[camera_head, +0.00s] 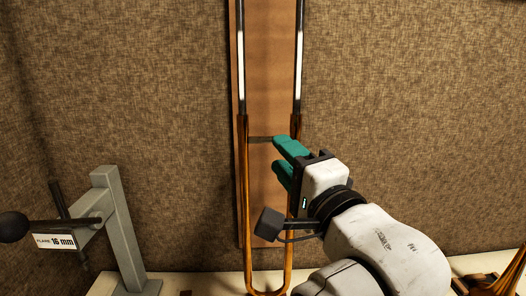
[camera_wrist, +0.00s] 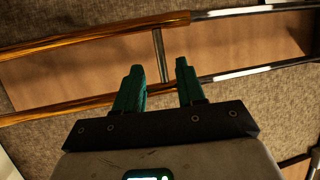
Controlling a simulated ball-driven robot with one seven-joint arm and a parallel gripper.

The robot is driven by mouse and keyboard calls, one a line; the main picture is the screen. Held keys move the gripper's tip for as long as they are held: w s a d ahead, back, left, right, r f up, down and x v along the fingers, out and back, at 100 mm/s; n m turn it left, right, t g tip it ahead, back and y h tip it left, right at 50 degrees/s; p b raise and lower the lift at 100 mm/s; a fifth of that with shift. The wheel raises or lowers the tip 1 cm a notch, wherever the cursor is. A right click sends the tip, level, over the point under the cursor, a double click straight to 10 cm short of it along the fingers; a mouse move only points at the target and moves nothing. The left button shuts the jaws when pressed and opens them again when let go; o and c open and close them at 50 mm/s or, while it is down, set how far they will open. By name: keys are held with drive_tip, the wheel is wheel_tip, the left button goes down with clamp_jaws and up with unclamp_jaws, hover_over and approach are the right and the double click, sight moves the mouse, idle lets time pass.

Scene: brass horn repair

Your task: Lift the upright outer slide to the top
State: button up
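The outer slide (camera_head: 246,200) is a brass U-shaped tube standing upright, its bend at the bottom, against a brown board. Its brass legs also show in the wrist view (camera_wrist: 85,43). Bright inner tubes (camera_head: 298,60) come out of its upper ends. A thin cross brace (camera_head: 262,139) joins the two legs near their tops. My gripper (camera_head: 280,154) has teal fingers, open, at the right leg. In the wrist view my gripper (camera_wrist: 159,66) has its fingertips apart, with the brace (camera_wrist: 159,58) lined up with the gap between them. Whether they touch anything is unclear.
The brown board (camera_head: 270,90) stands in front of a woven brown wall (camera_head: 400,80). Brass parts (camera_head: 500,282) lie at the lower right.

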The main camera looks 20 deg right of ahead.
drive_tip(key=w+r, duration=0.1)
drive_tip(key=w, duration=0.7)
drive_tip(key=shift+a+r, duration=0.15)
drive_tip(key=shift+r, duration=0.15)
clamp_jaws()
